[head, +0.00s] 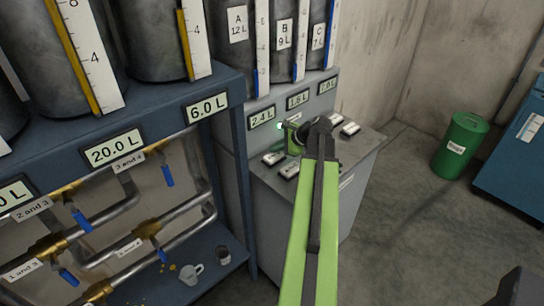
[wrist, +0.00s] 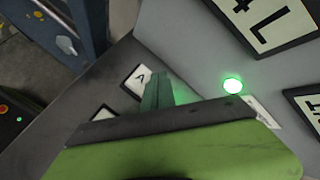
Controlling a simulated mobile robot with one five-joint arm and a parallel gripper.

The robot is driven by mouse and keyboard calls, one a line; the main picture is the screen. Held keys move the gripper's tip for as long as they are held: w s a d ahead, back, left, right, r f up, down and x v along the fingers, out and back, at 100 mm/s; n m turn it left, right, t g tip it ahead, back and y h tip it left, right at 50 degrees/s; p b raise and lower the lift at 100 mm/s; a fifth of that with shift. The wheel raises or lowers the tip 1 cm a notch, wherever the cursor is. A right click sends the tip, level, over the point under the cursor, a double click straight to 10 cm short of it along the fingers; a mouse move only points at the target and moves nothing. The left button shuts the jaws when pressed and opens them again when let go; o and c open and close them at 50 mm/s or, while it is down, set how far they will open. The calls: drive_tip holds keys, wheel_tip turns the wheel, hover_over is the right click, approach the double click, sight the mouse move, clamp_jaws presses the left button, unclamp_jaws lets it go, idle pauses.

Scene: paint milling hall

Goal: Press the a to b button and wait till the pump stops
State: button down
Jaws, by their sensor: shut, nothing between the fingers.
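The grey pump console (head: 262,180) stands under tanks A, B and C. Its small label plates lie on the sloping top; one (head: 273,158) is left of my gripper. In the wrist view a plate (wrist: 138,80) shows the letter A, the rest being covered. My gripper (head: 294,138) is shut and empty, pointing down at the console top beside that plate; it also shows in the wrist view (wrist: 157,92). The button under the fingertips is hidden, and I cannot tell whether they touch it. A green lamp (wrist: 232,86) is lit, also in the head view (head: 279,126).
Displays under the tanks read 2.4 L (head: 262,117), 1.8 L (head: 298,100) and a blurred third (head: 328,86). A blue rack (head: 232,130) with pipes and valves stands close on the left. A green drum (head: 461,146) stands right; the floor between is clear.

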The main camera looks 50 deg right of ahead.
sight(276, 156)
drive_tip(key=shift+r, duration=0.1)
wheel_tip(276, 156, up, 5)
drive_tip(key=p, duration=0.5)
idle(0.4)
drive_tip(key=shift+s, duration=0.1)
